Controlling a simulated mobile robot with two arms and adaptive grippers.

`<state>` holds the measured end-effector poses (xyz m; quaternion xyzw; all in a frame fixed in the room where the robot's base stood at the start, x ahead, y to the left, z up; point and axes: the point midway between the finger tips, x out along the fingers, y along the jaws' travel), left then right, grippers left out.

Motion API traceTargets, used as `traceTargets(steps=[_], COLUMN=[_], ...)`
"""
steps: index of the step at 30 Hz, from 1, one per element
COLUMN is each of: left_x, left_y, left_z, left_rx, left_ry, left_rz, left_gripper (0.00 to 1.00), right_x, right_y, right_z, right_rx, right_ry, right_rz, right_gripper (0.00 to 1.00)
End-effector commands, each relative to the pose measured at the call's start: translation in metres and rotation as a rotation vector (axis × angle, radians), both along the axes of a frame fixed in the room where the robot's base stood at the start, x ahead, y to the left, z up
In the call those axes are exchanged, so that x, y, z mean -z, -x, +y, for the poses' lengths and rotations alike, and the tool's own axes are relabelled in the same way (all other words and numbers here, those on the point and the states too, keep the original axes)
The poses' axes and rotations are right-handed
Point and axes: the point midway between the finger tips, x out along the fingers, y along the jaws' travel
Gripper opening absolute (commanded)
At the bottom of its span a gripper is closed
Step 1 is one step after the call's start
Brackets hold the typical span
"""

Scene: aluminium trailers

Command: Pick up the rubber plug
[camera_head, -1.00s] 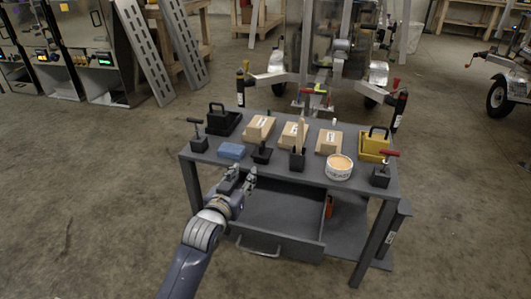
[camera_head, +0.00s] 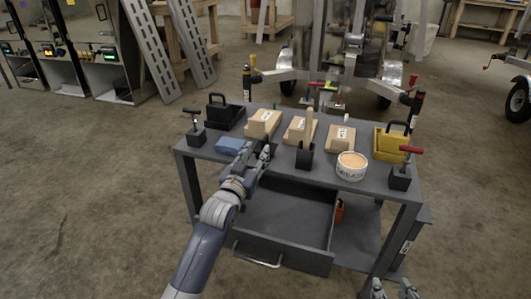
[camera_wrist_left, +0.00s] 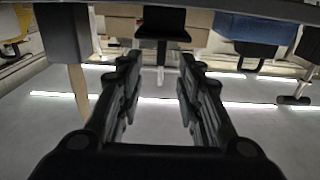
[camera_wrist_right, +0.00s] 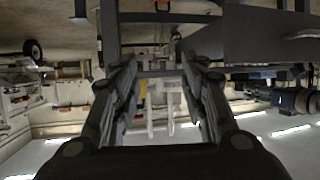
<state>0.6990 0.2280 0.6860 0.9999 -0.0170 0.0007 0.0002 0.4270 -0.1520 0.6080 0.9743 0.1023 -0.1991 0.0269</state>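A small black block with a thin upright stem (camera_wrist_left: 163,24), which I take to be the rubber plug, shows in the left wrist view ahead of the fingers and between them, apart from them. In the head view my left gripper (camera_head: 256,153) covers most of it at the table's front edge. My left gripper is open with nothing between its fingers. My right gripper (camera_head: 394,291) is at the bottom of the head view, low in front of the table. It is open and empty, as the right wrist view (camera_wrist_right: 165,85) also shows.
The grey table (camera_head: 300,178) has an open drawer (camera_head: 285,225) below my left gripper. Close by are a blue block (camera_head: 231,145) and a black holder with a wooden handle (camera_head: 305,155). A white tub (camera_head: 351,167), cartons (camera_head: 263,123) and a yellow case (camera_head: 391,143) stand around.

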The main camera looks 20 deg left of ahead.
Motion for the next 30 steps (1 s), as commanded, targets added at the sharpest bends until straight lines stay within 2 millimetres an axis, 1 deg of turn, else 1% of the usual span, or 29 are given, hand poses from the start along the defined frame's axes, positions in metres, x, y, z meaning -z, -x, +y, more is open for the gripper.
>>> traceTargets(steps=[1,6,9,14,17,23,27,30], left_x=[0.000,0.001,0.000,0.001,0.001,0.001,0.001,0.001], left_y=[-0.008,-0.027,-0.032,-0.037,-0.042,-0.059,-0.072,-0.079], left_z=[0.000,-0.001,-0.001,-0.001,-0.001,-0.001,-0.001,-0.002], left_rx=[0.000,0.000,0.000,0.000,0.000,0.000,0.001,0.001], left_ry=[0.000,0.000,0.000,0.000,0.000,-0.001,-0.001,-0.001], left_rz=[-0.002,-0.001,-0.001,0.001,-0.001,0.000,0.000,0.001], left_gripper=[0.33,0.33,0.33,0.33,0.33,0.33,0.33,0.33], right_x=[-0.006,-0.030,-0.039,-0.047,-0.058,-0.094,-0.119,-0.134], right_y=[-0.005,-0.015,-0.018,-0.020,-0.022,-0.025,-0.022,-0.018], right_z=[0.002,0.008,0.010,0.012,0.014,0.020,0.023,0.023], right_rx=[-0.003,-0.011,-0.013,-0.016,-0.020,-0.031,-0.038,-0.041], right_ry=[-0.010,-0.041,-0.051,-0.061,-0.076,-0.123,-0.156,-0.176], right_rz=[-0.043,-0.170,-0.211,-0.248,-0.309,-0.492,-0.618,-0.691], right_gripper=[0.40,0.40,0.40,0.40,0.40,0.40,0.40,0.40])
